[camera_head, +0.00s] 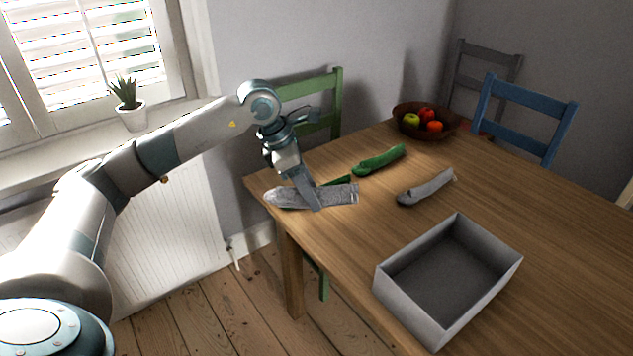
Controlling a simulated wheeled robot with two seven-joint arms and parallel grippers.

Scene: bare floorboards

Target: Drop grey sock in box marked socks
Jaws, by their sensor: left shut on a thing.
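My left gripper (313,198) is shut on a grey sock (342,194), which hangs out to both sides of the fingers near the table's left corner. I cannot tell whether that sock touches the table. A second grey sock (427,187) lies on the table to the right. A green sock (379,160) lies behind, and another green piece (335,181) is partly hidden behind the held sock. An open, empty grey box (408,312) stands on the table at the front right. No marking shows on it. My right gripper is out of view.
The wooden table (560,215) is clear right of the box. A bowl (405,124) with several fruits stands at its far edge. A green chair (323,95), a blue chair (513,131) and a grey chair (487,56) stand around it. A potted plant (132,117) is on the windowsill.

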